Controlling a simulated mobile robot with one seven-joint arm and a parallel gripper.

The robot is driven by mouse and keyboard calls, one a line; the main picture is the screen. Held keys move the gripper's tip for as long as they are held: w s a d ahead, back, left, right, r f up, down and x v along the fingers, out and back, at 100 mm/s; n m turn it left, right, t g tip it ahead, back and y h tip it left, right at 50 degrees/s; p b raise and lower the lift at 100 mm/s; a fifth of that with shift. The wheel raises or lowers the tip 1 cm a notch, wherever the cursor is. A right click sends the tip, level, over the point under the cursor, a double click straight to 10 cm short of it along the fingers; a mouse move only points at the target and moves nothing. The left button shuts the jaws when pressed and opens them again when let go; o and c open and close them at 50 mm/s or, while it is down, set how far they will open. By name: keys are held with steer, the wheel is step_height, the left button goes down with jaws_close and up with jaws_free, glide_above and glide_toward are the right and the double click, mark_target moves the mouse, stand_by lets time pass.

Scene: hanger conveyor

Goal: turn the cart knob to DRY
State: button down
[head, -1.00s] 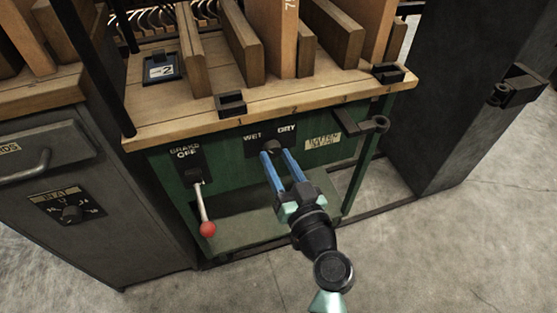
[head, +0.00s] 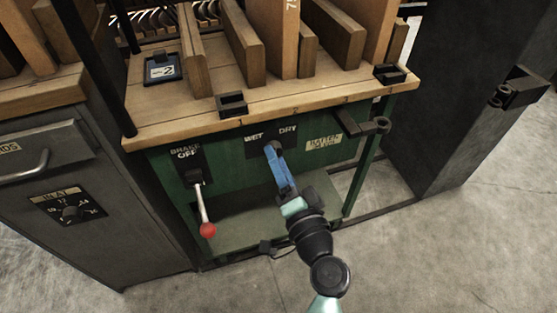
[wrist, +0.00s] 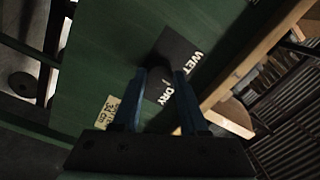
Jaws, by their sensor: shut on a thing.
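The cart (head: 225,150) has a green front panel with a dark WET/DRY label plate (head: 287,135). Its dark knob (head: 272,145) sits at the plate's lower edge, mostly covered by my blue fingers in the head view. My gripper (head: 273,151) is shut on the knob, its two fingers nearly in line from the head camera. In the wrist view, the knob (wrist: 160,72) is between the fingertips (wrist: 159,78), and the WET and DRY lettering shows beside it, turned sideways. The knob is too dark to tell which word it points at.
Left of the knob is a brake lever with a red ball (head: 208,230), hanging down. A black bracket (head: 362,124) juts from the panel at right. The wooden top (head: 160,105) overhangs above. A grey cabinet (head: 75,205) stands left; open floor lies in front.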

steer(key=shift+m+p, duration=1)
steer(key=shift+m, duration=3.3)
steer(key=shift+c, duration=2.2)
jaws_free()
steer(key=shift+s, duration=0.15)
steer(key=p+v, duration=0.1)
steer(key=v, duration=1.1)
steer(key=shift+s+f+p, duration=0.15)
steer(key=shift+s+p, duration=0.2)
steer(key=shift+s, duration=0.1)
steer(key=shift+a, duration=0.1)
